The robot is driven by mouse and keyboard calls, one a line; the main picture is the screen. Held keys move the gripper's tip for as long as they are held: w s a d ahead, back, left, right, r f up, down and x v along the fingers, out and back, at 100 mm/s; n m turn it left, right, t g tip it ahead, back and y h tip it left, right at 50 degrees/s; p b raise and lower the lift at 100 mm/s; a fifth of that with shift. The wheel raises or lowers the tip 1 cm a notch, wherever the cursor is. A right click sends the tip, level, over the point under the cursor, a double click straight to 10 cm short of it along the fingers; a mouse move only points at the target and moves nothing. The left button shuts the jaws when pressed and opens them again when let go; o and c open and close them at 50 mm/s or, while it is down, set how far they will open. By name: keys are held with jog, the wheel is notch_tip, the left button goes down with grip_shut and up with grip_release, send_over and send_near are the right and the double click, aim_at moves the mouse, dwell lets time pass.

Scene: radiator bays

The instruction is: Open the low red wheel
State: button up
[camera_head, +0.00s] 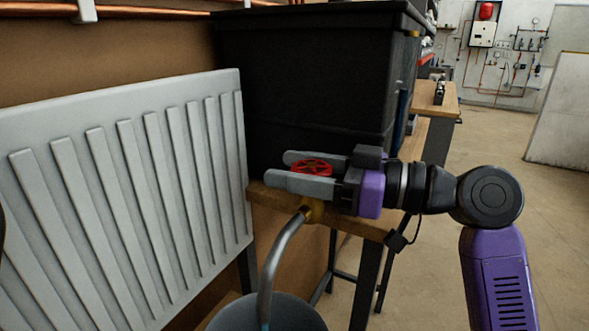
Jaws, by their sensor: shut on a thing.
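The red wheel (312,168) is a small spoked handwheel at the right of the radiator, in front of the black tank. My gripper (286,170) reaches in from the right with its two grey fingers on either side of the wheel. The fingers are shut on the wheel, one at its far side and one at its near side. A brass fitting (314,210) shows below the near finger, and a grey curved pipe (280,255) runs down from it. The wheel's stem is hidden behind the near finger.
A white ribbed radiator (243,165) fills the left. A large black tank (300,80) stands behind my gripper on a wooden bench (262,196). A grey bucket (290,312) sits under the pipe end. Open floor (500,140) lies at the right.

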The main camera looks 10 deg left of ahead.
jog(key=o, duration=1.4)
jog(key=s+d+b, duration=0.1)
jog(key=d, duration=0.6)
jog(key=shift+s+d, duration=0.25)
jog(key=shift+d, duration=0.05)
